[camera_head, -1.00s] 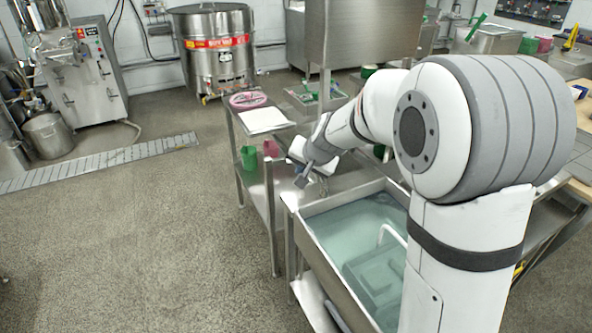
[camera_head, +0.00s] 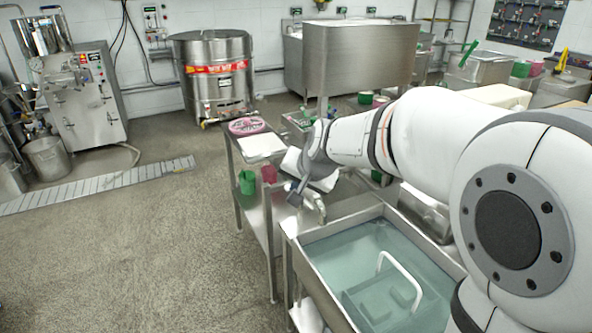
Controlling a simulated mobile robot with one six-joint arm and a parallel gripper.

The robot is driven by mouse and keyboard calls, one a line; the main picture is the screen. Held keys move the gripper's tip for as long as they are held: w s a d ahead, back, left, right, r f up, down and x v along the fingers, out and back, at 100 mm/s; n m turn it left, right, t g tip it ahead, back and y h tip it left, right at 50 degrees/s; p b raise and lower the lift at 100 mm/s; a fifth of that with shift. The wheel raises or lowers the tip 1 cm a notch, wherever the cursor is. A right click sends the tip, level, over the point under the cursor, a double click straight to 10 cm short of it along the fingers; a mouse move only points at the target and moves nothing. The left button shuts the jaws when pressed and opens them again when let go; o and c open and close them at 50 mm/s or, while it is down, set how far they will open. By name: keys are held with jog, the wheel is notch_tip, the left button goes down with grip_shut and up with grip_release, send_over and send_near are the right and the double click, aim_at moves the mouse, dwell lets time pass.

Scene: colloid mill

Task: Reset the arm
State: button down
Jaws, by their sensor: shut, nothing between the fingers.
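My arm reaches in from the right edge of the view, over the back of a steel sink filled with water. My gripper (camera_head: 297,192) is at the arm's far end, small in the picture, beside the tap (camera_head: 318,206) at the sink's back left corner. It is shut and holds nothing. It hangs above the steel side table's (camera_head: 228,150) near end, apart from the things on it. The rest of my wrist hides part of the table behind it.
The sink (camera_head: 330,300) holds a submerged box with a white handle (camera_head: 402,280). The table carries a pink ring-shaped item (camera_head: 247,126) and a white sheet (camera_head: 262,146); green (camera_head: 247,183) and pink (camera_head: 269,174) jugs are below. A colloid mill (camera_head: 85,100) stands far left.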

jog(key=s+d+f+n+g+h+p, duration=0.1)
jog(key=s+d, duration=0.5)
jog(key=s, duration=0.6)
jog(key=s+d+f+n+g+h+p, duration=0.1)
jog(key=s+d, duration=0.5)
jog(key=s, duration=0.7)
jog(key=shift+d+f+n+g+h, duration=0.35)
jog(key=shift+n+g+h, duration=0.25)
jog(key=shift+n+g, duration=0.45)
